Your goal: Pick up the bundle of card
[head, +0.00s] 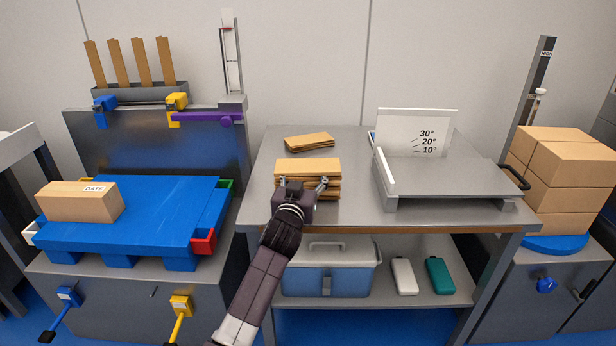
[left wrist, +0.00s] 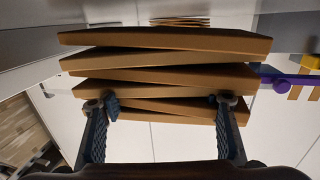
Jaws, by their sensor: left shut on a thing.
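The bundle of card (head: 308,167) is a stack of several brown sheets, slightly fanned, near the front of the grey table. My left gripper (head: 302,184) is at its near side, with one finger towards each end, shut on it. In the left wrist view the bundle (left wrist: 165,57) fills the upper middle, and the fingertips of my left gripper (left wrist: 165,103) press on some of its layers. I cannot tell whether the bundle is clear of the table. My right gripper is not in view.
A smaller stack of brown card (head: 309,142) lies just behind on the table (head: 352,150). A grey platform with an angle board (head: 416,133) stands to the right. A blue toolbox (head: 328,275) sits on the shelf below. A blue pallet (head: 150,215) holding a carton is left.

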